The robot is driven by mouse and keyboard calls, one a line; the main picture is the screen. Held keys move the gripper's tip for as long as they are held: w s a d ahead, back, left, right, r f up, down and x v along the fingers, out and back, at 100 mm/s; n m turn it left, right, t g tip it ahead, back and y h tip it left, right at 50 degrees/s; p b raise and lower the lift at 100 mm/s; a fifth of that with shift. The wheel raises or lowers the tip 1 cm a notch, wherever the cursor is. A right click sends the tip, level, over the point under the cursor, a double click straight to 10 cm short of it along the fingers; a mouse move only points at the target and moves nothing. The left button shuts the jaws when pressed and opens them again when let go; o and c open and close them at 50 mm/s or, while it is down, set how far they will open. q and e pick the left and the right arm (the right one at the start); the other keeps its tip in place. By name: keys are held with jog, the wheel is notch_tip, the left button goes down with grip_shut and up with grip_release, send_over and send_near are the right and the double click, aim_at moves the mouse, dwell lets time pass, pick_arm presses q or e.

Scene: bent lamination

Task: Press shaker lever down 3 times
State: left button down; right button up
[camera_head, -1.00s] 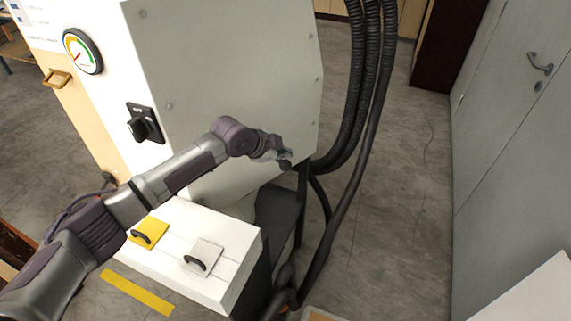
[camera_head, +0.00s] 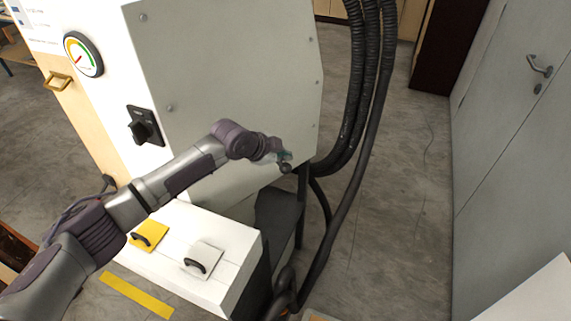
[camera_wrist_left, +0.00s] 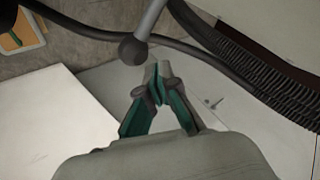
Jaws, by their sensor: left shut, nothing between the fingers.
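The shaker lever shows in the left wrist view as a grey rod with a dark ball knob (camera_wrist_left: 133,50) at its end. In the head view a dark ball, which looks like the same knob (camera_head: 285,168), shows at the right side of the big grey machine. My left gripper (camera_wrist_left: 152,82) is shut and empty, its green-lined fingertips close beside the knob. I cannot tell whether they touch it. In the head view the left gripper (camera_head: 284,156) is small and sits just above the knob. My right gripper is not in view.
The grey machine (camera_head: 225,80) stands behind my left arm. Thick black hoses (camera_head: 362,100) hang close to the right of the gripper. A white box with a yellow plate (camera_head: 149,235) and a white plate (camera_head: 204,258) stands below. Open floor (camera_head: 405,200) lies further right.

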aim_at(283, 168)
pick_arm(q)
jog(key=shift+f, duration=0.1)
jog(key=shift+f, duration=0.35)
jog(key=shift+s+f+b, duration=0.1)
jog(key=shift+f+b, duration=1.55)
jog(key=shift+f, duration=0.4)
dwell(1.8)
jog(key=shift+r, duration=0.15)
dwell(0.4)
jog(key=shift+r+p, duration=1.85)
jog(key=shift+r, duration=0.5)
notch_tip(283, 168, up, 5)
jog(key=p, duration=0.4)
